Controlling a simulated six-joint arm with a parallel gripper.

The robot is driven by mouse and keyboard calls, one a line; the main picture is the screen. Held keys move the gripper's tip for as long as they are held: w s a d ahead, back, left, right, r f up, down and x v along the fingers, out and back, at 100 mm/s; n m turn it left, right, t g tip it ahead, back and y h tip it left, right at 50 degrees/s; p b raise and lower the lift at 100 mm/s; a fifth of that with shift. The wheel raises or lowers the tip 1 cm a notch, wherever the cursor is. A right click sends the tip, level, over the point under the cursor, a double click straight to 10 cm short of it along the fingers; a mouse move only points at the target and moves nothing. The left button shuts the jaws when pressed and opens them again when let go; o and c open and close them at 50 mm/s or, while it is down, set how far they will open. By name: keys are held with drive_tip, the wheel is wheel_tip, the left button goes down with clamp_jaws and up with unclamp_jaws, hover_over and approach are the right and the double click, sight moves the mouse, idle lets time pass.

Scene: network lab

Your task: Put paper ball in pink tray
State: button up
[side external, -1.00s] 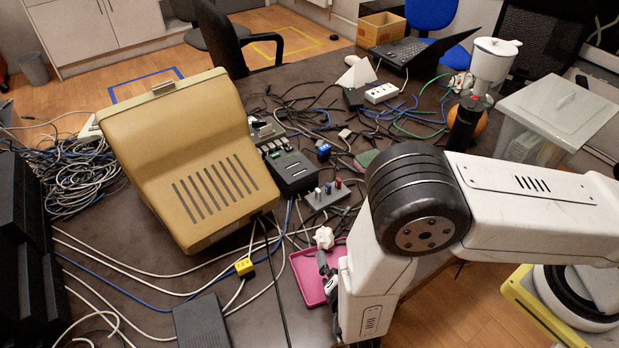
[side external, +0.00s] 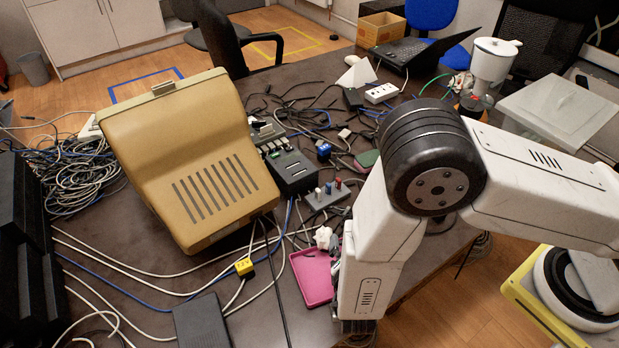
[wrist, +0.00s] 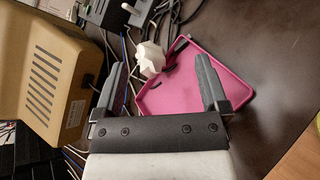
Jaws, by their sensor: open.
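The white crumpled paper ball (side external: 323,237) sits at the far edge of the pink tray (side external: 312,279) in the side view. In the wrist view the paper ball (wrist: 150,58) is at the tray's upper left corner, between my fingers' lines but beyond their tips; I cannot tell whether it touches the tray. The pink tray (wrist: 195,85) lies on the table, its inside bare apart from small dark marks. My gripper (wrist: 158,75) is open and empty, fingers spread either side of the ball and part of the tray.
A beige terminal (side external: 200,160) stands left of the tray. A grey switch box (side external: 326,194) is just behind the ball. Cables (side external: 175,290) run across the table on the left. Bare table lies right of the tray in the wrist view.

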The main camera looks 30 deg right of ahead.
drive_tip(key=s+d+r+m+g+y, duration=0.2)
drive_tip(key=d+r+m+g+y, duration=0.2)
drive_tip(key=d+r+m, duration=0.4)
drive_tip(key=s+d+r+m+g+y, duration=0.2)
drive_tip(key=d+r+m, duration=0.6)
drive_tip(key=m, duration=0.5)
drive_tip(key=shift+d+r+m+g+y, duration=0.2)
drive_tip(key=shift+r+m+g+y, duration=0.1)
drive_tip(key=shift+r+g+y, duration=0.7)
drive_tip(key=shift+f, duration=0.15)
drive_tip(key=shift+o, duration=0.4)
drive_tip(key=shift+s+f, duration=0.1)
